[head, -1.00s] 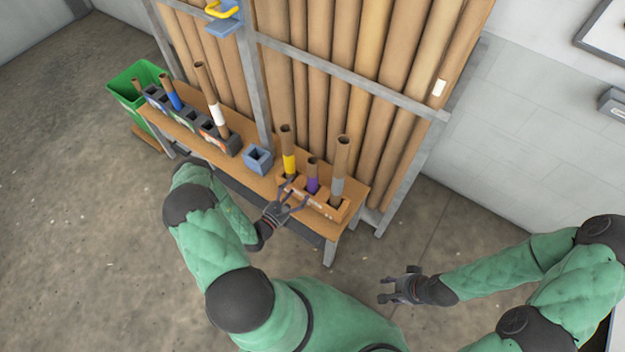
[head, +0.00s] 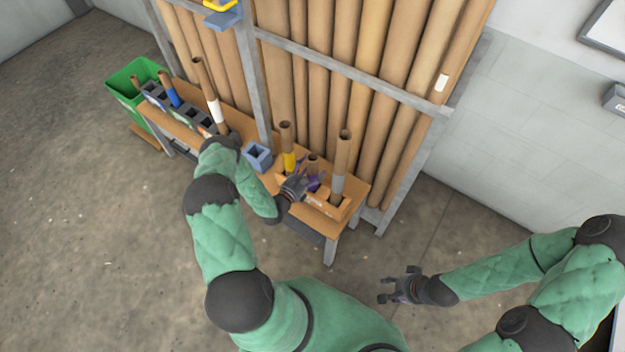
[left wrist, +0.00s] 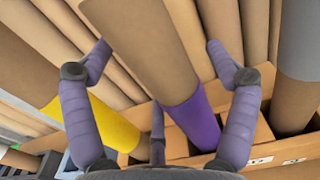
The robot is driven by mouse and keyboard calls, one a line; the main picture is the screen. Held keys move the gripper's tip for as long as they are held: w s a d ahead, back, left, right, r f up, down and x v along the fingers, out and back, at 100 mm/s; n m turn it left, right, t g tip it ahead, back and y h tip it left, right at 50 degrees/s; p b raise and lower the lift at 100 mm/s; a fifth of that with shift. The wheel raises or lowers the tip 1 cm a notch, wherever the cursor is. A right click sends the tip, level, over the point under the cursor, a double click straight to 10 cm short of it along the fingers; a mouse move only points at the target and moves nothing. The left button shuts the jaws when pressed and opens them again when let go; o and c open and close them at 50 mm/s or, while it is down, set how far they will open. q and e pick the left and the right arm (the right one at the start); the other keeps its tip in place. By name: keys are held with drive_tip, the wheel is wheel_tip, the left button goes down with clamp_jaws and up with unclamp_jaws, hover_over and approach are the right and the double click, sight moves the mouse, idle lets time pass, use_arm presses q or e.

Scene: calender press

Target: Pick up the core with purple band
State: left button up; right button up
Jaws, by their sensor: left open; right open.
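The core with purple band (head: 313,170) stands in the wooden rack (head: 325,208) on the bench, between the core with yellow band (head: 287,145) and the core with grey band (head: 341,165). My left gripper (head: 307,183) is at the purple-banded core and hides part of it. In the left wrist view, the purple band (left wrist: 193,118) lies between the open, spread fingers, and the core rises past them towards the camera. I cannot tell whether any finger touches it. My right gripper (head: 390,285) is open and empty above the floor at the lower right.
The yellow-banded core (left wrist: 105,127) and grey-banded core (left wrist: 298,60) flank my left fingers closely. A blue-grey square holder (head: 258,157) stands left of the rack. Tall brown tubes (head: 315,60) stand behind. A green bin (head: 125,90) is at the far left.

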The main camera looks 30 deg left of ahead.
use_arm(q)
drive_tip(key=c, duration=1.7)
drive_tip(key=shift+o, duration=0.2)
drive_tip(key=shift+r, duration=0.1)
wheel_tip(320, 180, up, 18)
drive_tip(key=p, duration=0.5)
